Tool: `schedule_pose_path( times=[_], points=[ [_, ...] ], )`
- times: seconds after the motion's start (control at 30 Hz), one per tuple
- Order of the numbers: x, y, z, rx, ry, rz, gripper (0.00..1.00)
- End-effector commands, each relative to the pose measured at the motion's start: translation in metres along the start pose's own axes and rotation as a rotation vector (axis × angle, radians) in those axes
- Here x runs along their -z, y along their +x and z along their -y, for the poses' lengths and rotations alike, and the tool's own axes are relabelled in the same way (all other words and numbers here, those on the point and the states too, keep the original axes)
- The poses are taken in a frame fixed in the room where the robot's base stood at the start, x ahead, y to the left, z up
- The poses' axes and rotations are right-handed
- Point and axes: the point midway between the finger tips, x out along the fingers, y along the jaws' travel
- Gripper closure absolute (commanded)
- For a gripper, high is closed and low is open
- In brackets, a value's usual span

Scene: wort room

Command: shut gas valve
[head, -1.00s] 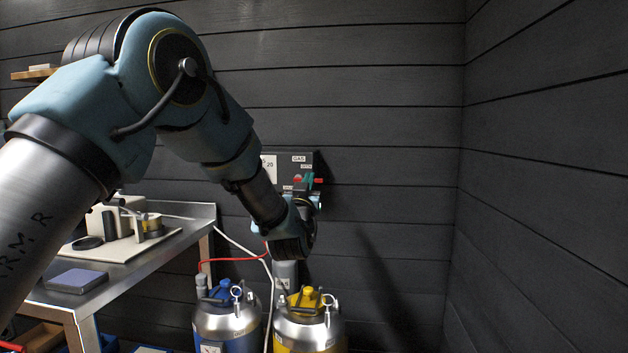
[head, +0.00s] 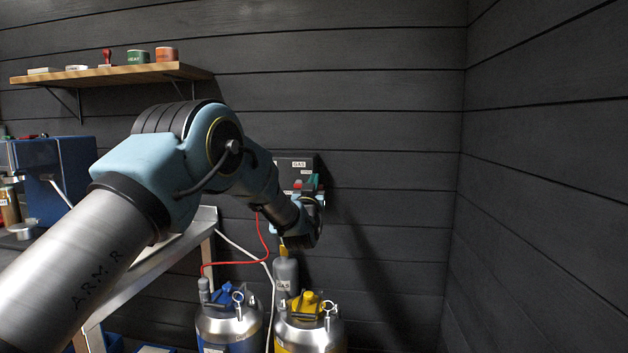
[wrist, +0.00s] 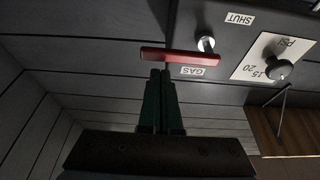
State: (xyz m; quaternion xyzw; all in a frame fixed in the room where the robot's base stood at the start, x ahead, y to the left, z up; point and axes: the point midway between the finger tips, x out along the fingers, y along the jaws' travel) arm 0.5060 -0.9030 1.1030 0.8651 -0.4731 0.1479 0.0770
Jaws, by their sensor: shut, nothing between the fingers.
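The gas valve's red lever (wrist: 180,54) lies nearly level across the wrist view, with its silver pivot (wrist: 206,43) at its right end. It sits on a dark panel (wrist: 225,75) with labels "GAS" and "SHUT". My gripper (wrist: 161,73) has its green fingers shut together and empty. The fingertips are at the lever's edge near its free end; I cannot tell whether they touch it. In the head view, the panel (head: 299,165) is on the wall beyond my arm, and a bit of the red lever (head: 298,184) shows beside the green fingers (head: 310,183).
A black knob (wrist: 278,70) on a PSI dial sits beside the lever. Below the panel are a grey gas cylinder (head: 286,272), a blue-topped keg (head: 228,322) and a yellow-topped keg (head: 310,325), with hoses. A shelf (head: 115,74) hangs left. The right wall is clear.

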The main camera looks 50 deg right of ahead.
Motion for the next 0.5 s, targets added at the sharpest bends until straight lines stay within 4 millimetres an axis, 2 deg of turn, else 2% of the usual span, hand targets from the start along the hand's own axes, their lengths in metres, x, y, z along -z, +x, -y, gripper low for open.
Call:
schedule_pose_path(
  times=[0.17, 0.5],
  points=[
    [-0.0084, -0.0033, 0.0, 0.0, 0.0, -0.001, 1.0],
    [-0.0094, -0.0038, 0.0, 0.0, 0.0, -0.002, 1.0]
  ],
)
